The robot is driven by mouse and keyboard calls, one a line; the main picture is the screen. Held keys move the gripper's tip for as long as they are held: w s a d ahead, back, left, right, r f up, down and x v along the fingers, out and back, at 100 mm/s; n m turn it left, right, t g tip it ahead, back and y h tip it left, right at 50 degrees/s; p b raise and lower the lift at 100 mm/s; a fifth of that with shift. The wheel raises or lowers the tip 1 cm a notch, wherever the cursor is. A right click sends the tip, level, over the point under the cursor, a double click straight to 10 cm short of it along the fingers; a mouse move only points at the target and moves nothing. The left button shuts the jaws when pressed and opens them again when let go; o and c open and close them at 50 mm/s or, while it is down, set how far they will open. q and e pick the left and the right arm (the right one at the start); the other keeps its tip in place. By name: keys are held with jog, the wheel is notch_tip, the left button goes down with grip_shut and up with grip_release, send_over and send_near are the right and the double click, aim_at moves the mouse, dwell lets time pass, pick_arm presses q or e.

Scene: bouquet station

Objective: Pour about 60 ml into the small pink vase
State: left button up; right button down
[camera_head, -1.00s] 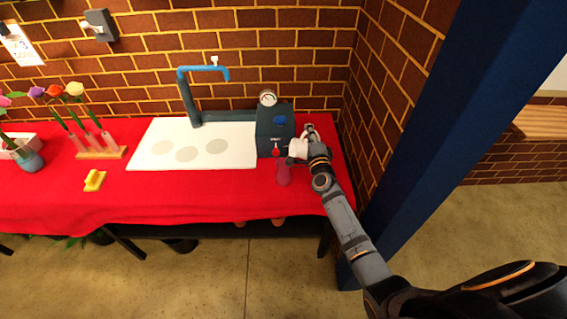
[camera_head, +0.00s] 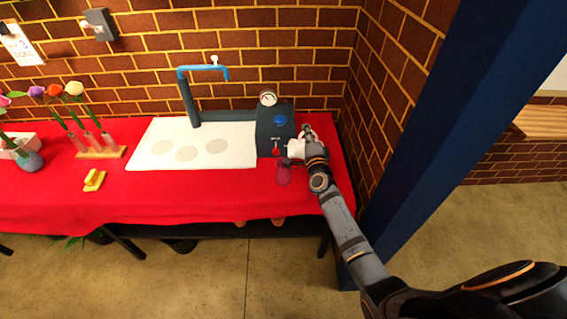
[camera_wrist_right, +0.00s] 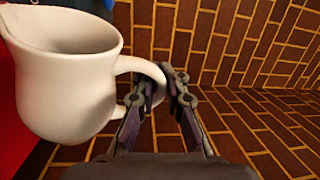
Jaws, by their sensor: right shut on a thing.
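A small dark pink vase (camera_head: 284,176) stands on the red cloth in front of the blue machine. A white jug (camera_head: 296,149) hangs just above and behind the vase in the head view. My right gripper (camera_head: 309,138) is shut on the jug's handle. In the right wrist view the jug (camera_wrist_right: 68,80) fills the left side, with its handle between the fingers of my right gripper (camera_wrist_right: 168,85). I cannot see inside the jug or the vase, and no stream of liquid shows. My left gripper is not in view.
The blue machine (camera_head: 275,119) with a gauge and red knob stands behind the vase. A white board (camera_head: 236,158) with grey discs lies left of it. Further left are a yellow object (camera_head: 95,181), a wooden rack (camera_head: 85,155) with flowers in tubes, and a blue-grey vase (camera_head: 31,162).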

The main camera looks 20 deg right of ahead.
aim_at(317, 137)
jog(key=shift+d+r+p, duration=0.3)
jog(key=shift+d+r, duration=0.15)
jog(key=d+f+m+b, duration=0.2)
jog(key=f+m, duration=0.1)
jog(key=shift+s, duration=0.1)
jog(key=shift+d+f+m+g+h, duration=0.1)
jog(key=shift+d+m+g+h, duration=0.3)
jog(key=shift+m, duration=0.3)
jog(key=shift+d+f+m+b, duration=0.4)
jog(key=shift+d+f+m, duration=0.05)
jog(key=shift+f+m, duration=0.35)
jog(key=shift+d+f+m, duration=0.15)
jog(key=shift+m, duration=0.15)
jog(key=shift+d+f, duration=0.1)
jog(key=shift+d, duration=0.15)
jog(key=shift+f, duration=0.1)
